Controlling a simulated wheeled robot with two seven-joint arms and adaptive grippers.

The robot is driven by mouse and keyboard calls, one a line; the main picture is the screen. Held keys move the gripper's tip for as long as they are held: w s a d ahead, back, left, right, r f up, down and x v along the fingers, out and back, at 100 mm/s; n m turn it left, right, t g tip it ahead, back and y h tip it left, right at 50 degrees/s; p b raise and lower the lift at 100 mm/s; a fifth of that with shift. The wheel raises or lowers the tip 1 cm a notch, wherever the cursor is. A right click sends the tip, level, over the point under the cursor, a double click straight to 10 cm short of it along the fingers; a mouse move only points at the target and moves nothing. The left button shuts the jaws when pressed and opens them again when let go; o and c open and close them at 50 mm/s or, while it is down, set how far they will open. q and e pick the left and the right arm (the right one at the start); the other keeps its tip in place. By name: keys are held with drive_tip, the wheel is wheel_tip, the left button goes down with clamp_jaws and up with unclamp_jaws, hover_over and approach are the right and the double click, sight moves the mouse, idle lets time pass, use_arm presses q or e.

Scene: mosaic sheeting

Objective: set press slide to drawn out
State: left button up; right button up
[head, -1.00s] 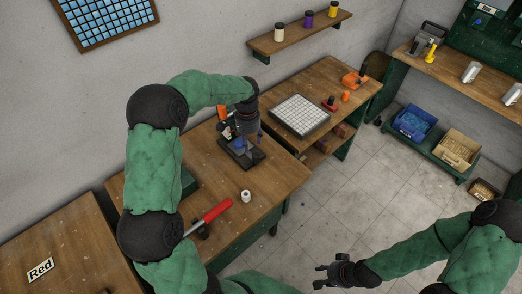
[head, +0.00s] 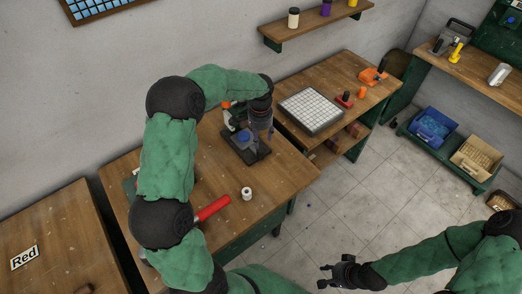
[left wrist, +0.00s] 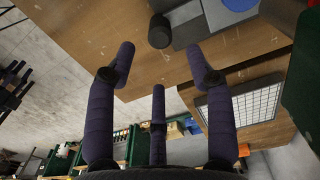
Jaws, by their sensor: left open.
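The press (head: 252,153) stands on the wooden bench, with a dark base, a blue round part and an orange part at its top left. Its slide cannot be told apart clearly. My left gripper (head: 262,130) hangs over the right side of the press, fingers down, apparently holding nothing. In the left wrist view its fingers (left wrist: 160,75) are spread and empty. The press's grey base (left wrist: 205,22) shows at the top edge there, with a blue disc (left wrist: 240,4) and a black cylinder (left wrist: 159,31) beside it. My right gripper (head: 328,276) is open and empty over the floor.
A white roll (head: 247,193) and a red-handled tool (head: 213,208) lie on the bench near my left arm. A white gridded tray (head: 311,110) and small red and orange items stand on the bench to the right. Open floor (head: 340,205) lies to the right.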

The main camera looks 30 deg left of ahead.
sight(261, 149)
use_arm(q)
wheel_tip(261, 149, down, 8)
drive_tip(key=shift+f+b, duration=0.1)
drive_tip(key=shift+b, duration=0.25)
clamp_jaws()
